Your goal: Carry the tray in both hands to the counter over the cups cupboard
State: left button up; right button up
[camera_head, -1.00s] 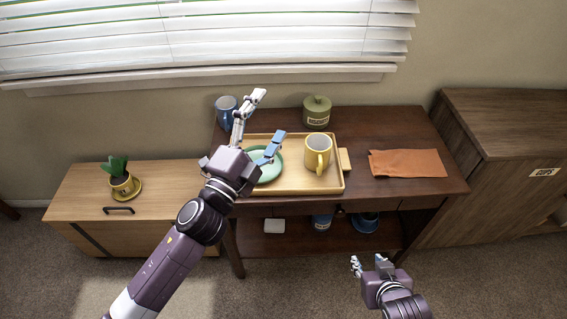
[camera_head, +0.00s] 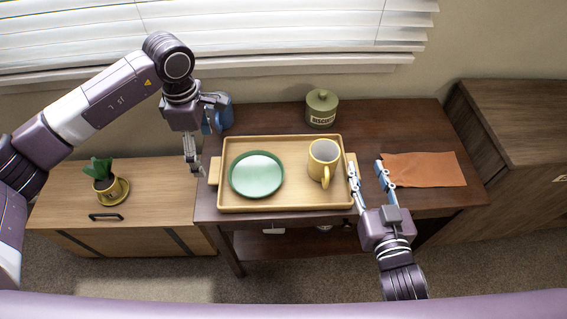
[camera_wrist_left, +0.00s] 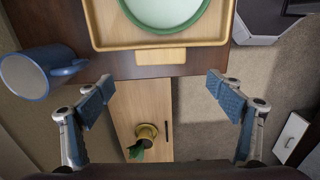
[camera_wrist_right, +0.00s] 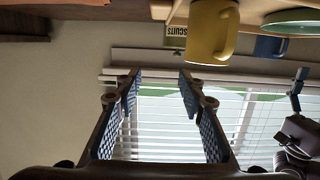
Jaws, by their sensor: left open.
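The wooden tray (camera_head: 300,203) lies on the dark desk with a green plate (camera_head: 257,175) and a yellow mug (camera_head: 322,158) on it. My left gripper (camera_head: 200,142) is open and empty, just left of the tray's left handle (camera_head: 214,170). In the left wrist view that handle (camera_wrist_left: 160,57) lies beyond the spread fingers. My right gripper (camera_head: 370,172) is open by the tray's right end, one finger overlapping the right handle in the picture. In the right wrist view nothing shows between its fingers (camera_wrist_right: 158,80). The cups cupboard (camera_head: 520,120) stands at the right, its label cut off.
A blue mug (camera_wrist_left: 27,72) stands close beside my left gripper. A biscuit jar (camera_head: 322,108) stands behind the tray, and an orange cloth (camera_head: 428,170) lies right of it. A low cabinet (camera_head: 140,215) with a potted plant (camera_head: 105,182) is at left. The cupboard's visible top is clear.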

aim_at(210, 170)
pick_arm(q)
jog(key=shift+s+a+r, duration=0.1)
pick_arm(e)
jog(key=shift+s+r, duration=0.1)
pick_arm(q)
notch_tip(210, 170, down, 4)
pick_arm(e)
notch_tip(210, 170, down, 8)
jog(key=shift+f, duration=0.1)
pick_arm(q)
notch_tip(210, 170, down, 4)
jog(key=shift+r, duration=0.1)
pick_arm(e)
jog(key=w, duration=0.5)
jog(key=w+f, duration=0.1)
jog(key=w, duration=0.1)
jog(key=shift+w+a, duration=0.15)
jog(key=shift+w, duration=0.1)
pick_arm(q)
jog(key=shift+c, duration=0.7)
pick_arm(e)
jog(key=shift+c, duration=0.7)
